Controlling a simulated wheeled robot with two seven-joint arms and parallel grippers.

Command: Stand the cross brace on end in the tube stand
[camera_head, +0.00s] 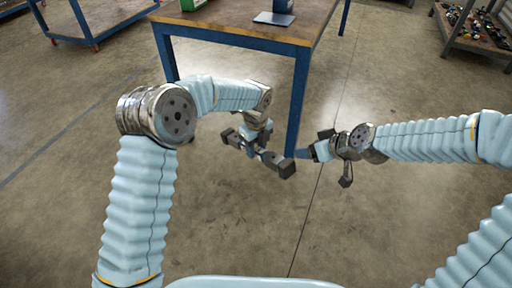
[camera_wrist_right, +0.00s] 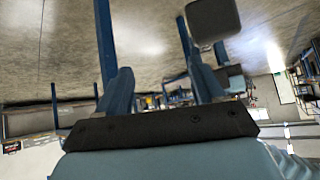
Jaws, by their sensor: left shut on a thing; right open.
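The cross brace (camera_head: 285,168) looks like a short bar with dark block ends, tilted in the air in front of the blue table leg. My left gripper (camera_head: 258,149) is shut on its middle, between the blocks. One dark end block also shows close up in the right wrist view (camera_wrist_right: 213,20), near the finger tips. My right gripper (camera_head: 301,153) is open and empty, with a gap to the brace's near end. A blue upright on a grey plate (camera_head: 272,18) stands on the table, cut by the top edge; I cannot tell whether it is the tube stand.
The work table (camera_head: 235,28) has a brown top and blue legs, one close behind both grippers. A green object (camera_head: 193,4) sits on its far left. A blue cart (camera_head: 100,18) stands at the upper left, a shelf with small parts (camera_head: 475,28) at the upper right. Nearby floor is clear.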

